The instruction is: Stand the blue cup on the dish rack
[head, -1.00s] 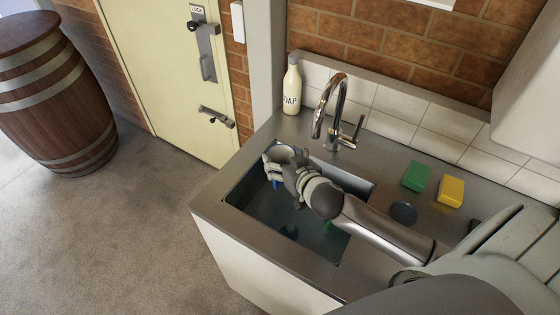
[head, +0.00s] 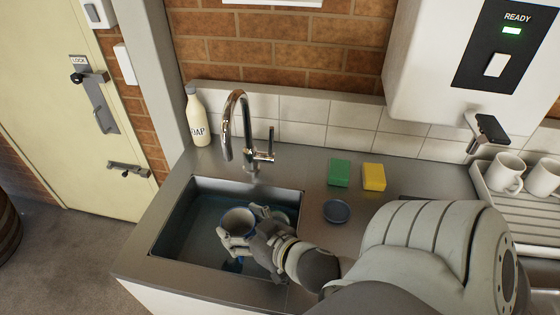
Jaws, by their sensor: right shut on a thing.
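My right gripper (head: 250,232) is shut on the blue cup (head: 237,219), low over the sink basin. The dish rack (head: 528,207) is at the right edge of the head view, well apart from the cup and partly cut off. Two white mugs (head: 505,172) stand on its far part; the slats in front of them are bare. My left gripper is not in view.
The sink (head: 172,232) holds dark water; a tall tap (head: 228,140) rises behind it. A soap bottle (head: 197,118), green sponge (head: 339,172), yellow sponge (head: 373,177) and dark round disc (head: 336,211) sit on the counter. A white water heater (head: 430,60) hangs above, its spout near the rack.

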